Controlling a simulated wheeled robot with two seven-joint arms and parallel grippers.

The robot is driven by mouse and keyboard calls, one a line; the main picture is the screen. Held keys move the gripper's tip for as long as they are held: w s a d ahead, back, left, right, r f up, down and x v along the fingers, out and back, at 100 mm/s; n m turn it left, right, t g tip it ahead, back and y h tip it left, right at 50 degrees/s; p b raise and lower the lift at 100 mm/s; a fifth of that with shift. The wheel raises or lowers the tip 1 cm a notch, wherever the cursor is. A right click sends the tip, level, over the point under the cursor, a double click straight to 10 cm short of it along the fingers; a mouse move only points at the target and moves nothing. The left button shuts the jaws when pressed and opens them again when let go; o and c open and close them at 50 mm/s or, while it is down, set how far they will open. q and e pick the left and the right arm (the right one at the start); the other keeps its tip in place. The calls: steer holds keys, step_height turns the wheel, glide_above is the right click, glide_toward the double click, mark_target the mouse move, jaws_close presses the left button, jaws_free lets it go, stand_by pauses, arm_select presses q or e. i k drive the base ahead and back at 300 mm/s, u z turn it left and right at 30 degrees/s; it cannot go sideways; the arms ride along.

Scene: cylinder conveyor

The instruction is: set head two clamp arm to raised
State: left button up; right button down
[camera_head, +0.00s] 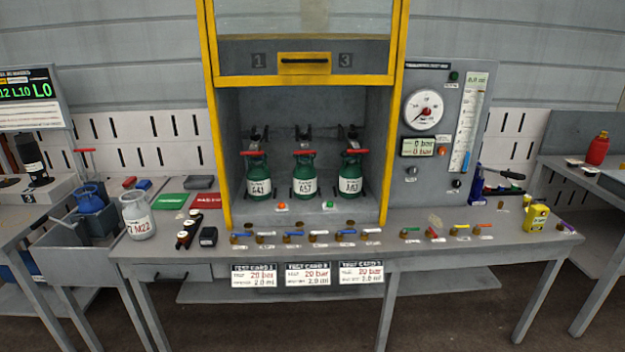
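Three green cylinders stand upright in a row inside the yellow-framed cabinet (215,140). The middle cylinder (304,172) has a white label and a red bar (303,152) across its top. A dark test head (303,134) is just above it on the back wall. The left cylinder (258,172) and right cylinder (350,170) stand under similar heads. The clamp arm at the middle head is too small to make out, so I cannot tell whether it is raised or lowered. Neither of my grippers is in view.
Several small coloured-handle valves (292,235) line the bench (400,255) front. A gauge panel (440,130) stands right; a grey cylinder (138,215) stands left.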

mark_target(303, 146)
steer(key=k, duration=0.25)
steer(key=u, duration=0.7)
steer(key=i, duration=1.7)
steer(key=z, duration=0.65)
